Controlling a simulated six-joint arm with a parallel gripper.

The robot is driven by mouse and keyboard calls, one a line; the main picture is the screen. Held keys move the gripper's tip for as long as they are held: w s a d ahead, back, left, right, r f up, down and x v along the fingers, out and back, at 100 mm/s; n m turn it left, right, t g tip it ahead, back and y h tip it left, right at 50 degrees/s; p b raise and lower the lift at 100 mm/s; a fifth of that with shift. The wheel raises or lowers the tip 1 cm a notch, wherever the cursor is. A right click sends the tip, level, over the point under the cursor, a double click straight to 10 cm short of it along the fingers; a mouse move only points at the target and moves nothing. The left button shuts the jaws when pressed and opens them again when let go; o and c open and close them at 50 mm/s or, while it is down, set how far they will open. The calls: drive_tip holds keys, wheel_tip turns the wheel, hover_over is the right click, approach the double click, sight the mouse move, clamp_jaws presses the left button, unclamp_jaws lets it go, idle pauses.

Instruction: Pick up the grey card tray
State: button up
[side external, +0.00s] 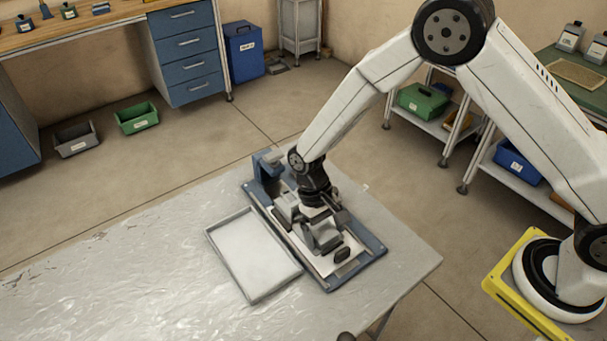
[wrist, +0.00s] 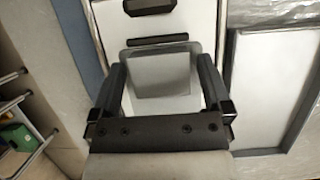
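A small grey tray (side external: 322,237) with raised sides sits on the white bed of a blue-edged fixture on the table. In the wrist view the grey tray (wrist: 163,75) lies between the two dark fingers of my gripper (wrist: 162,72). In the side view my gripper (side external: 318,212) points down over the fixture, close to the tray. The fingers are spread, one on each side of the tray. Whether they touch its sides cannot be told. The tray's near end is hidden behind the gripper body.
A larger shallow tray (side external: 253,255) with a pale floor lies flat on the table, left of the blue-edged fixture (side external: 372,253). The left of the table (side external: 110,270) is clear.

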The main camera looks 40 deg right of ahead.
drive_tip(key=c, duration=1.2)
drive_tip(key=shift+r, duration=0.15)
drive_tip(key=shift+r, duration=0.85)
drive_tip(key=shift+s+d+r, duration=0.75)
drive_tip(key=shift+s+r, duration=1.1)
drive_tip(key=shift+s, duration=0.35)
drive_tip(key=shift+s+d+r, duration=0.7)
drive_tip(key=shift+s+r, duration=1.15)
drive_tip(key=shift+s, duration=0.4)
drive_tip(key=shift+s+d+r, duration=0.75)
drive_tip(key=shift+s+r, duration=1.1)
drive_tip(key=shift+s, duration=0.35)
